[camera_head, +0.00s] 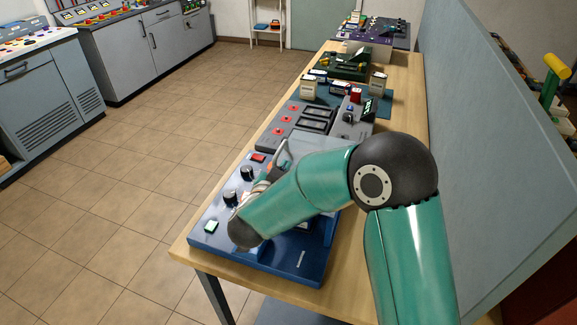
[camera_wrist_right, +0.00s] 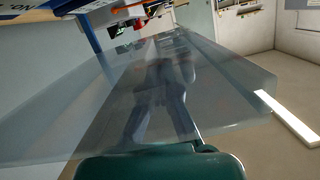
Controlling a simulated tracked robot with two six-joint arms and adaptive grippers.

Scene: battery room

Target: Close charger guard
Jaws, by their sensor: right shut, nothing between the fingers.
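The blue charger panel (camera_head: 270,262), with black knobs, stands at the near end of the wooden bench in the head view. My right arm reaches across it and hides much of it. The clear charger guard (camera_head: 300,148) shows in part behind my forearm, raised off the panel. In the right wrist view the see-through guard (camera_wrist_right: 65,118) spans the picture. My right gripper (camera_wrist_right: 160,72) is shut and empty, seen through the clear sheet. I cannot tell whether it touches the guard. My left gripper is not in view.
Behind the charger are a grey unit with red markings (camera_head: 283,132), small boxes and a green device (camera_head: 345,66). A blue-grey partition (camera_head: 480,130) stands along the bench's right side. The tiled floor (camera_head: 130,150) on the left is clear, with grey cabinets (camera_head: 150,45) beyond.

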